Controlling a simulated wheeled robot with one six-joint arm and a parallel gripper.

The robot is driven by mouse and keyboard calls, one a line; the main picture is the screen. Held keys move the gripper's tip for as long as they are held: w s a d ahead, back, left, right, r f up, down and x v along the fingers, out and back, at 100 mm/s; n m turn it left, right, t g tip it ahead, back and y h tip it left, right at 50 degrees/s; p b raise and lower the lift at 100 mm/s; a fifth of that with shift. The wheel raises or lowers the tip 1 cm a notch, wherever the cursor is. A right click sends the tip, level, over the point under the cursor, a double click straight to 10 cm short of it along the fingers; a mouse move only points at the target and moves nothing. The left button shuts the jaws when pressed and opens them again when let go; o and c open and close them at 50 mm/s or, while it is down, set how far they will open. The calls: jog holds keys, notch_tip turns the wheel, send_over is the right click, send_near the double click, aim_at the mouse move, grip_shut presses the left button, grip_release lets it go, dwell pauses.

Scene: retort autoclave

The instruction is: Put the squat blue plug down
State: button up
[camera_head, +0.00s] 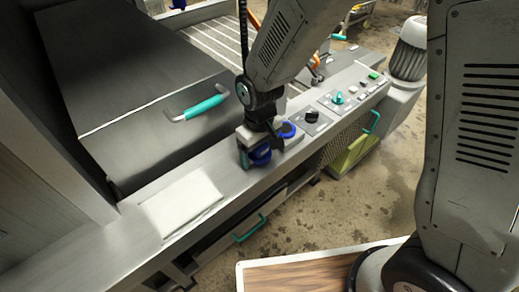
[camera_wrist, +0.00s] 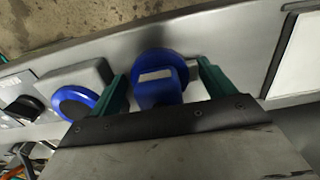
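The squat blue plug (camera_wrist: 160,83) has a round blue flange and a blocky grip with a pale label. It is between the two green fingers of my gripper (camera_wrist: 163,82) in the wrist view. A narrow gap shows beside the plug, clearer on the right, so the fingers look open around it. In the head view the plug (camera_head: 261,156) is low under my gripper (camera_head: 258,148), at the grey ledge (camera_head: 228,166). The gripper hides part of it, and I cannot tell whether its underside touches the ledge.
A second round blue part (camera_head: 287,130) sits on a grey block just right of my gripper. A control panel (camera_head: 335,98) with knobs lies further right. A white plate (camera_head: 182,203) lies on the ledge to the left. A lid with a teal handle (camera_head: 201,106) stands behind.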

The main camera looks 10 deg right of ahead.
notch_tip(320, 180, up, 12)
jog(key=shift+r, duration=0.1)
jog(key=shift+d+r, duration=0.2)
jog(key=shift+r, duration=0.1)
jog(key=s+d+r+m, duration=0.3)
jog(key=s+d+r, duration=0.4)
jog(key=d, duration=0.4)
jog(key=s+d+r+m+t, duration=0.1)
jog(key=s+d+r+m, duration=0.2)
jog(key=s+d, duration=0.6)
jog(key=s+r, duration=0.1)
jog(key=s, duration=0.2)
jog(key=shift+s+d+r+m, duration=0.2)
jog(key=shift+s+r+m, duration=0.1)
jog(key=shift+r+m, duration=0.1)
